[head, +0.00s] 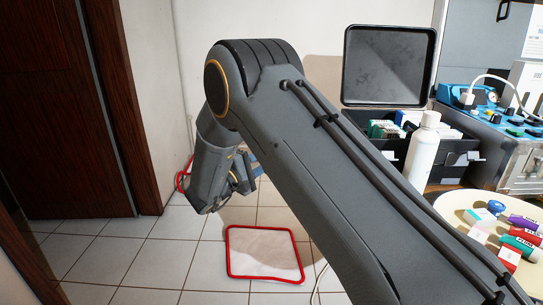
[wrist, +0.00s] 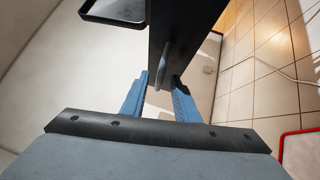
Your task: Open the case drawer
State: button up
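In the wrist view a dark case panel (wrist: 185,28) runs down between my fingers, with a slim grey curved handle (wrist: 167,62) on its face. The blue fingers of my gripper (wrist: 158,98) stand apart on either side of the handle's line. I cannot tell whether they touch it. In the head view my gripper (head: 245,177) hangs low left of the case, mostly hidden by my arm. The dark open case (head: 452,165) holds small boxes; its drawer front is hidden there behind my arm.
A black-rimmed tray-like panel (head: 388,65) stands above the case. A white bottle (head: 422,148) stands before the case. A round cream table (head: 455,208) with small coloured items is at right. A red-edged mat (head: 264,254) lies on the tiled floor. A dark wooden door (head: 60,110) is left.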

jog(key=v, duration=0.7)
jog(key=shift+p, duration=0.35)
jog(key=shift+s+a, duration=0.1)
